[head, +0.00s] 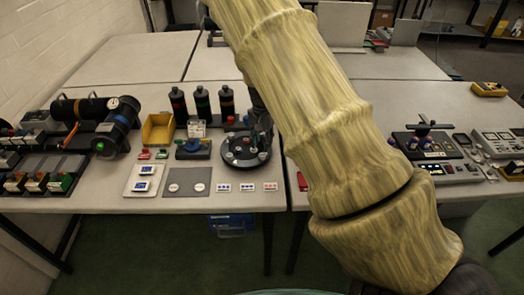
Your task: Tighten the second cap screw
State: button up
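A dark round fixture (246,148) sits near the front middle of the left table, with small red, pale and green parts on its top. I cannot make out individual cap screws on it. My gripper (261,122) shows as a dark shape at the right of this fixture, over its top. It is mostly hidden by my tan arm, and I cannot see its fingertips or whether it touches anything. A black horizontal cylinder (84,108) with a round gauge lies at the left of the same table.
A grey mat (187,190) and several small labelled cards lie in front. The right table (420,95) holds devices. My arm covers the middle.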

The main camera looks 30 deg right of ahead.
aim_at(262, 155)
jog(key=shift+f+p, duration=0.85)
jog(key=shift+f, duration=2.2)
grip_shut()
